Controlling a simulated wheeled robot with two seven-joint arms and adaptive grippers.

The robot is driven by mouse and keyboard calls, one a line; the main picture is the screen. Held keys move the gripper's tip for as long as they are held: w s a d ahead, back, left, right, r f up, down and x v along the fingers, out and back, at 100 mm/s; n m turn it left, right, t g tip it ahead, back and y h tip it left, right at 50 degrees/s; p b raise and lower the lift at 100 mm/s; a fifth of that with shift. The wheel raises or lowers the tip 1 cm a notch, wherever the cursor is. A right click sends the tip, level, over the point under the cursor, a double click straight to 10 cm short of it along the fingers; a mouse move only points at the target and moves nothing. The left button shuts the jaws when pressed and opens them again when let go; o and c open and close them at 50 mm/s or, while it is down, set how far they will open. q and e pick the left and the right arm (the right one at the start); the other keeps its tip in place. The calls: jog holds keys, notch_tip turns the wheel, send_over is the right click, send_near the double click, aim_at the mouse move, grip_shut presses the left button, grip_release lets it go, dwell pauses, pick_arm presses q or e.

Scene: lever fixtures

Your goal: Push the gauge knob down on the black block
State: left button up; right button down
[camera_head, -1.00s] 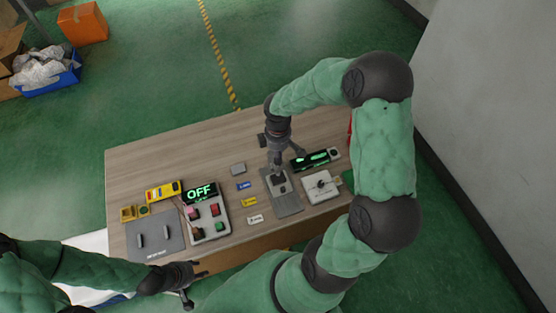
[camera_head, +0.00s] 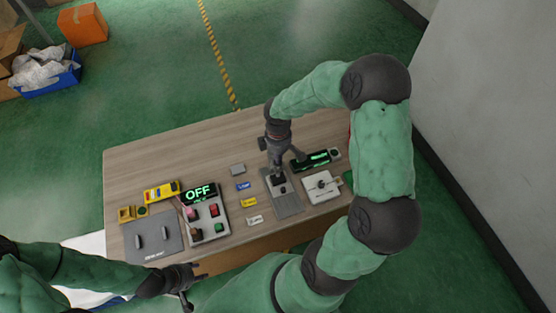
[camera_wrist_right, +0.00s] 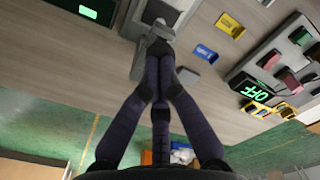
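A dark block (camera_head: 280,187) with a small light top sits on a grey plate (camera_head: 289,205) near the table's front right. In the right wrist view, the dark block (camera_wrist_right: 163,10) is at the top edge, partly cut off. My right gripper (camera_head: 278,172) points down over the plate's far part, at the block. In the right wrist view its fingertips (camera_wrist_right: 158,50) come together beside a grey piece at the plate; whether they touch the knob is hidden. My left gripper (camera_head: 195,284) hangs empty off the table's front edge, its fingers apart.
A black unit with a green display (camera_head: 318,159) stands right of my right gripper. A white box with a dial (camera_head: 322,187) is beside the plate. Small blue, yellow and white tags lie left. A button panel reading OFF (camera_head: 206,217) is further left. The table's back is clear.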

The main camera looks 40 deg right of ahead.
jog(key=shift+f+b, duration=0.7)
jog(key=shift+f, duration=0.35)
jog(key=shift+r, duration=0.1)
dwell(0.7)
notch_tip(320, 180, up, 10)
jog(key=p, duration=0.8)
dwell(0.4)
dwell(0.5)
